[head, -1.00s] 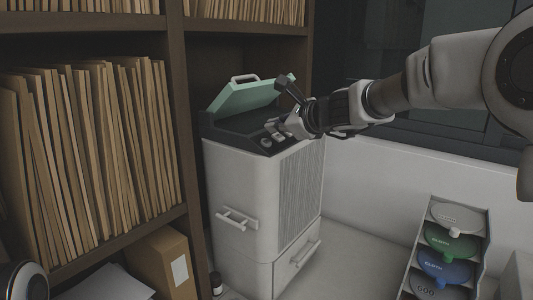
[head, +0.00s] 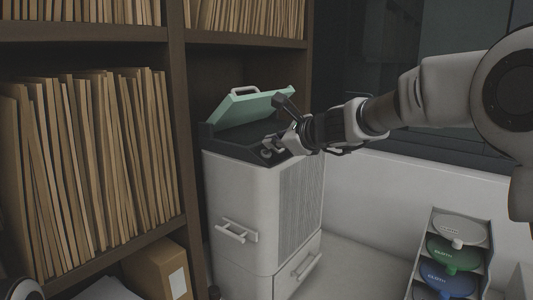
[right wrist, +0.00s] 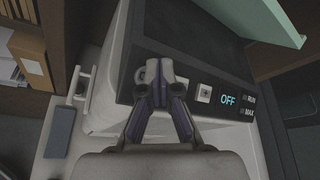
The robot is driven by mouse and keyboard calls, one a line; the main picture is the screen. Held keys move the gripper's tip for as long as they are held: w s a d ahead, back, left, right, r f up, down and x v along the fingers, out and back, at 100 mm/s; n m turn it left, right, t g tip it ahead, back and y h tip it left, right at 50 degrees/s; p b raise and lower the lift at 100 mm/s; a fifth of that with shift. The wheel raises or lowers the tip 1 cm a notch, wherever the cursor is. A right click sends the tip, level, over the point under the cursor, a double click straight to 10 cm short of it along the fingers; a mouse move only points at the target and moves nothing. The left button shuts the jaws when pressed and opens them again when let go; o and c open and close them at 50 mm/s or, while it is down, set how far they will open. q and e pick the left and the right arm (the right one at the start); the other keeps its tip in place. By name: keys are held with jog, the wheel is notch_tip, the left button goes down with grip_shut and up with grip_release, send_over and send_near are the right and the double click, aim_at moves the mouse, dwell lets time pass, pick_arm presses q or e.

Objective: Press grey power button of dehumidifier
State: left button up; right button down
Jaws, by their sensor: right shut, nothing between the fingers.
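The dehumidifier (head: 236,190) is a white cabinet with a dark top panel and a raised green lid (head: 248,103). In the right wrist view its dark control panel (right wrist: 190,65) carries a light grey square button with a small mark (right wrist: 204,93), beside a lit "OFF" display (right wrist: 228,99). My right gripper (head: 279,143) is shut and empty, over the front of the panel. My left gripper is out of view.
A shelf of brown folders (head: 95,170) stands close on the left. The lid (right wrist: 262,18) rises behind the panel. Handles (head: 237,231) stick out from the cabinet's front. A rack of coloured discs (head: 452,252) stands at lower right, with clear floor between.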

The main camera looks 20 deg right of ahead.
dwell(0.5)
jog(key=shift+w+a+f+b, duration=0.15)
jog(key=shift+f+b, duration=0.25)
jog(key=shift+b, duration=0.05)
jog(key=shift+w+a+f+b, duration=0.1)
jog(key=shift+f+b, duration=0.3)
dwell(0.5)
jog(key=shift+r, duration=0.15)
jog(key=shift+r+p, duration=0.5)
jog(key=shift+s+d+r, duration=0.15)
jog(key=shift+s+d, duration=0.1)
